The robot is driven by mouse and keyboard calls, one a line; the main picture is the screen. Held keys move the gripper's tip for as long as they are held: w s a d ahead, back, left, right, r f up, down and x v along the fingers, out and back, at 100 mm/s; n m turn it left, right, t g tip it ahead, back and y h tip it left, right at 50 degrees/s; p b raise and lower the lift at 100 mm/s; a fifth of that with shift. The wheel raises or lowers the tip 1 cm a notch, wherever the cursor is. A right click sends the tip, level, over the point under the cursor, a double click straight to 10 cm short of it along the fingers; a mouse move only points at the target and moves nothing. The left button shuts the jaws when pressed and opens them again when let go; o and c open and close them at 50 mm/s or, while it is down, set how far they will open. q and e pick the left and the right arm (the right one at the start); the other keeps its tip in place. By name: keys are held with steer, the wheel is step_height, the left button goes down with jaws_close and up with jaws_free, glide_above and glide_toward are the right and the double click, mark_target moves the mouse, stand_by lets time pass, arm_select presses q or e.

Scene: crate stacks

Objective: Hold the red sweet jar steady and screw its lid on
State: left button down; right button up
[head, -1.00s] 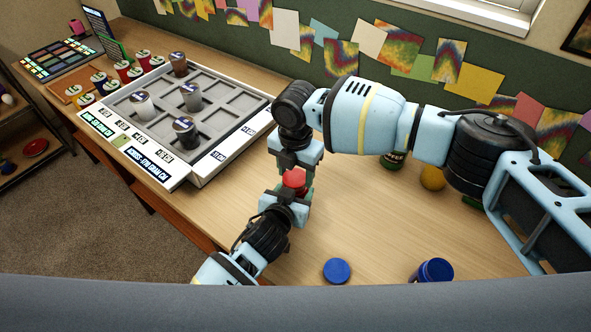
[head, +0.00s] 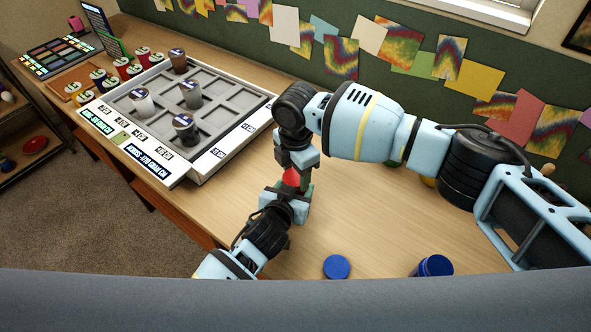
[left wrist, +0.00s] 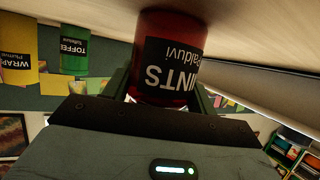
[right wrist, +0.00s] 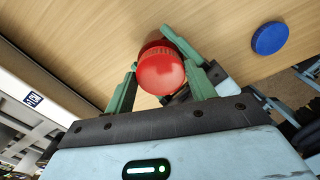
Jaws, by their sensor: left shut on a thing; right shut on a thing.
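The red sweet jar (left wrist: 168,50) stands on the table, its label upside down in the left wrist view. My left gripper (head: 289,192) is shut around the jar's body, one finger on each side. The red lid (right wrist: 161,72) is between the fingers of my right gripper (right wrist: 163,78), which is shut on it from above. The lid is over the jar; a little red (head: 291,178) shows between the two grippers in the head view. The grippers hide the joint, so I cannot tell how tightly the lid sits.
A blue lid (head: 337,267) and a blue jar (head: 434,266) are at the table's near side. A compartment tray (head: 228,148) with several small jars stands to the left. A green jar (left wrist: 74,50) and a yellow jar (left wrist: 19,50) show in the left wrist view.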

steer(key=shift+m, duration=0.6)
steer(key=o, duration=1)
steer(key=shift+c, duration=0.2)
steer(key=shift+r, duration=0.1)
steer(key=shift+r, duration=2.15)
steer(key=shift+c, duration=0.3)
